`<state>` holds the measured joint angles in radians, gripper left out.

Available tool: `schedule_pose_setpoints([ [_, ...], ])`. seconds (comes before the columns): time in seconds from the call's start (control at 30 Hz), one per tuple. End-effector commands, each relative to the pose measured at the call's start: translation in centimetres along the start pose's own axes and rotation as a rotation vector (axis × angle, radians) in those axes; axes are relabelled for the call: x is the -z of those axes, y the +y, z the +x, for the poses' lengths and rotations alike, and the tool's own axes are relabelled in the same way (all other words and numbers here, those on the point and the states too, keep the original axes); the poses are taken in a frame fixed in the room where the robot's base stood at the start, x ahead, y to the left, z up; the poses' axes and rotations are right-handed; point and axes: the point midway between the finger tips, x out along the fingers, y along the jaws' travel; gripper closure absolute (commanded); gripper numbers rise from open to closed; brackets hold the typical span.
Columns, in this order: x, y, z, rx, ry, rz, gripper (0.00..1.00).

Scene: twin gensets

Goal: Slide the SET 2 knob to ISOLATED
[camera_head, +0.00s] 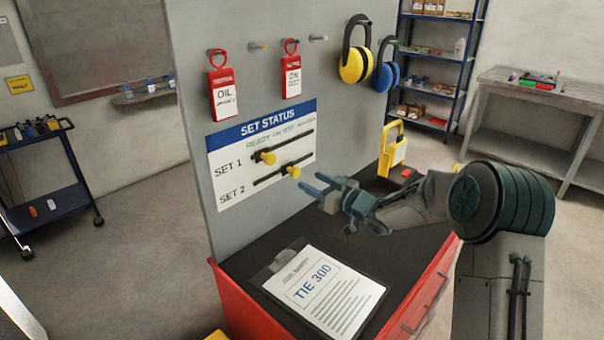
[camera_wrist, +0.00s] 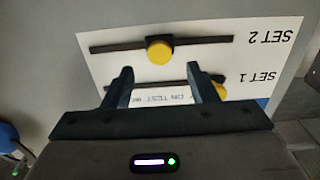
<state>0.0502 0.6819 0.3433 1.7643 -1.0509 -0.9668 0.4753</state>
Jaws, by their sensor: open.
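The SET STATUS board (camera_head: 232,165) is on the grey upright panel. The SET 2 knob (camera_head: 293,172) is yellow and sits near the middle of the lower dark slot. The wrist view is upside down and shows the SET 2 knob (camera_wrist: 159,53) clear, beyond the fingertips. The SET 1 knob (camera_head: 267,157) is towards the left of the upper slot; in the wrist view a finger partly covers it (camera_wrist: 220,91). My gripper (camera_head: 317,184) is open and empty, just right of the SET 2 knob and apart from it. Its fingers (camera_wrist: 166,78) point at the board.
A clipboard (camera_head: 327,292) lies on the red cabinet's dark top below my gripper. A yellow padlock-like item (camera_head: 393,150) stands at the cabinet's far right. Space before the board is clear.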

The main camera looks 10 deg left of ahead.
Motion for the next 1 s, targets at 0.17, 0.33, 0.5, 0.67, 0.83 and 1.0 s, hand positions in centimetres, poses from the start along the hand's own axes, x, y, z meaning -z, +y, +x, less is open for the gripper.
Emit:
schedule_pose_setpoints([
  [0.17,0.1,0.0,3.3,0.001,-0.001,0.000,0.47],
  [0.33,0.1,0.1,4.8,-0.001,0.000,-0.001,0.47],
  [0.5,0.0,0.0,5.3,-0.001,-0.001,0.000,0.47],
  [0.67,0.0,0.0,5.3,-0.001,-0.001,-0.001,0.47],
  [0.83,0.0,0.0,5.3,-0.001,-0.001,-0.001,0.86],
  [1.0,0.0,0.3,5.2,-0.004,-0.001,-0.001,1.00],
])
